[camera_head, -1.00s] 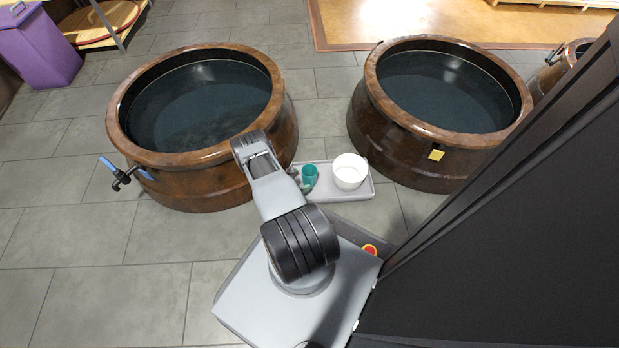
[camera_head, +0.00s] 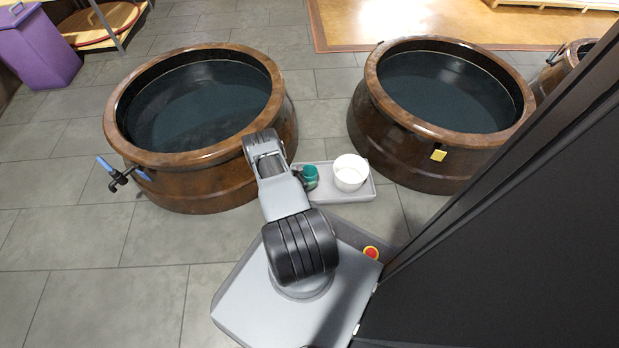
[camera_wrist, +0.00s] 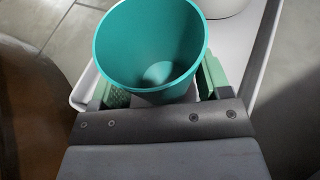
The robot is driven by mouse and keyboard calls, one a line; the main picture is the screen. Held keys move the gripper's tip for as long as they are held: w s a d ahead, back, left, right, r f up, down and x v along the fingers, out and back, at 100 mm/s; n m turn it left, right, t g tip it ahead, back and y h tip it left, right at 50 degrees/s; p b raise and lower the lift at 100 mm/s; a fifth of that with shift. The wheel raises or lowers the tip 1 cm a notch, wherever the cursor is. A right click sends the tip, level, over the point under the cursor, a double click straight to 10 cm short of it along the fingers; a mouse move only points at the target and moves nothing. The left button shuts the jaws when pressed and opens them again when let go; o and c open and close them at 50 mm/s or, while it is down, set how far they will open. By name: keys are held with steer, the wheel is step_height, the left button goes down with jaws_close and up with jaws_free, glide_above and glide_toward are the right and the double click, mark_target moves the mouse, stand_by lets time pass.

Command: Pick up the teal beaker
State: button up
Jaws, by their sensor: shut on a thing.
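The teal beaker (camera_wrist: 150,45) stands mouth up between the two green finger pads of my gripper (camera_wrist: 160,90) in the wrist view. The pads sit on both sides of it and my gripper is shut on it. The inside of the beaker looks empty. In the head view the beaker (camera_head: 310,170) shows at the left part of a grey tray (camera_head: 330,197), partly behind my gripper (camera_head: 306,183). I cannot tell whether its base touches the tray.
A white bowl (camera_head: 349,174) stands on the tray, right of the beaker. Another brown jar (camera_head: 400,155) stands at the right. Grey floor is free at the lower left.

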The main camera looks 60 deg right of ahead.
steer(key=c, duration=0.3)
steer(key=shift+r, duration=0.1)
step_height(320, 180, up, 10)
steer(key=p, duration=0.5)
